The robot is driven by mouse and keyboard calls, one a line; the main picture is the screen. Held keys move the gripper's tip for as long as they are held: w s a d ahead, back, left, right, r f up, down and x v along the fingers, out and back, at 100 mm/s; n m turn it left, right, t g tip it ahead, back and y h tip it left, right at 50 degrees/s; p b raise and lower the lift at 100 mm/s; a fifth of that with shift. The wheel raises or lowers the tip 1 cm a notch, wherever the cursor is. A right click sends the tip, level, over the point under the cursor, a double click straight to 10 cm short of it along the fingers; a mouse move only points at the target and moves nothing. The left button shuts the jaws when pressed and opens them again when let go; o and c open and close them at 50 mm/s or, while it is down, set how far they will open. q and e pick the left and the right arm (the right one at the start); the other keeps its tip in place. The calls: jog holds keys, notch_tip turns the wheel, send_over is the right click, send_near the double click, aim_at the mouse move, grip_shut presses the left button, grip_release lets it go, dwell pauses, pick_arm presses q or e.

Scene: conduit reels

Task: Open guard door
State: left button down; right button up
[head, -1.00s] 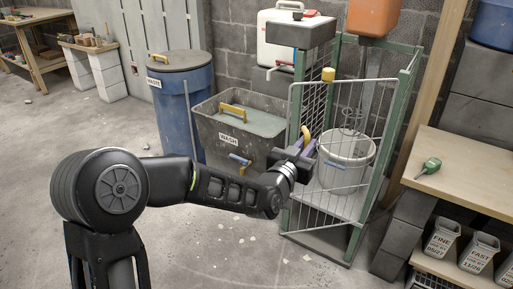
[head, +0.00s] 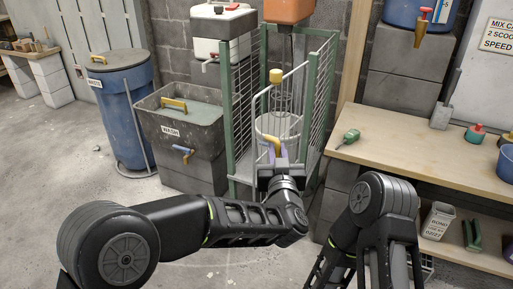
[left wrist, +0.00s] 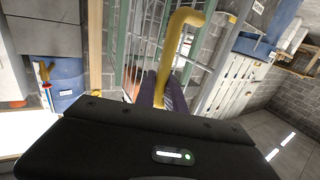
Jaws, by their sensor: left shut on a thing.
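The guard door (head: 290,84) is a white wire-mesh panel on the green-framed cage, with a yellow knob (head: 275,76) at its top. It stands at an angle to the cage front, and a gap shows between its free edge and the left green post (head: 229,140). My left gripper (head: 272,153) is shut on the door's yellow handle (head: 275,143). In the left wrist view the yellow handle (left wrist: 172,52) rises from between the purple fingers (left wrist: 174,97). My right arm shows at the right, but its gripper is out of view.
A light bucket (head: 277,124) stands inside the cage. A grey wash tub (head: 205,135) and a blue waste bin (head: 122,120) stand to the left. Open floor lies to the left.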

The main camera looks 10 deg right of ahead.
pick_arm(q)
jog(key=shift+r, duration=0.2)
jog(key=c, duration=1.7)
grip_release()
jog(key=shift+d+f, duration=0.1)
jog(key=shift+d, duration=0.05)
jog(key=s+a+p, duration=0.1)
jog(key=s, duration=0.6)
jog(key=shift+s+a, duration=0.25)
jog(key=shift+s, duration=0.05)
